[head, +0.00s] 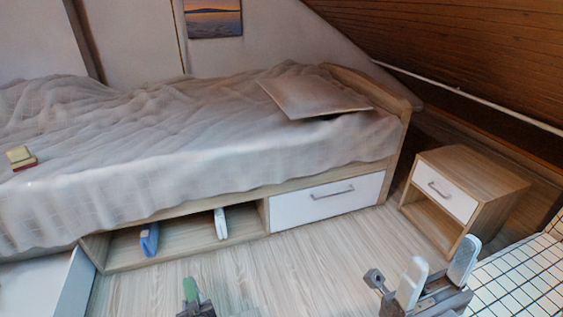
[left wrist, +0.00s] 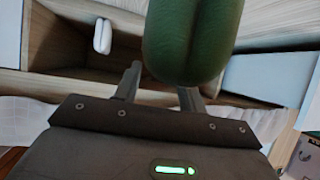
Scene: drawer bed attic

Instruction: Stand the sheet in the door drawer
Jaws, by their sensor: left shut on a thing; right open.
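My left gripper (head: 190,303) is at the bottom of the head view, shut on a green sheet (head: 190,288). In the left wrist view the green sheet (left wrist: 192,40) is a thick, rounded bundle between the fingers. It is held in front of the bed's open compartment (head: 185,250), apart from it. In that compartment stand a blue folded thing (head: 149,240) at left and a white one (head: 221,223) at right. The white one also shows in the left wrist view (left wrist: 102,36). My right gripper (head: 437,272) is open and empty, at lower right.
A closed white drawer (head: 325,198) with a handle is right of the compartment. A white panel (head: 45,285) juts out at lower left. A nightstand (head: 470,180) stands at right, near a white gridded surface (head: 525,280). Small books (head: 21,157) lie on the bed. The floor between is clear.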

